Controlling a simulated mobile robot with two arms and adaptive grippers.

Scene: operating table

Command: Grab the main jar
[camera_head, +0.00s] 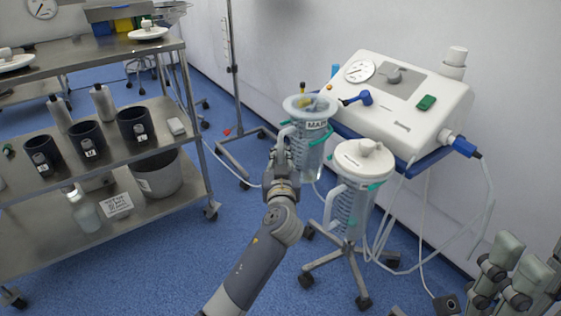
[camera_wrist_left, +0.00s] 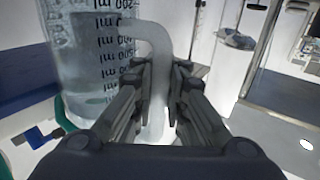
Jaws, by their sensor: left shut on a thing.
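The main jar (camera_head: 308,148) is a clear, ribbed canister with a label reading "MAIN" in part and a teal clip, standing in front of the white machine. In the left wrist view the jar (camera_wrist_left: 92,60) fills the upper left, with a printed scale and a pale curved handle (camera_wrist_left: 155,45). My left gripper (camera_head: 280,158) is at the jar's left side; in the wrist view the gripper (camera_wrist_left: 158,85) is shut on the handle, one finger on each side. The jar looks upright. My right gripper (camera_head: 515,280) shows at the bottom right, partly cut off.
A second, lidded jar (camera_head: 352,200) stands close right on a wheeled stand (camera_head: 345,262). The white suction machine (camera_head: 405,100) with hoses is behind. A steel shelf cart (camera_head: 110,165) with bottles and dark pots is left. Blue floor lies between.

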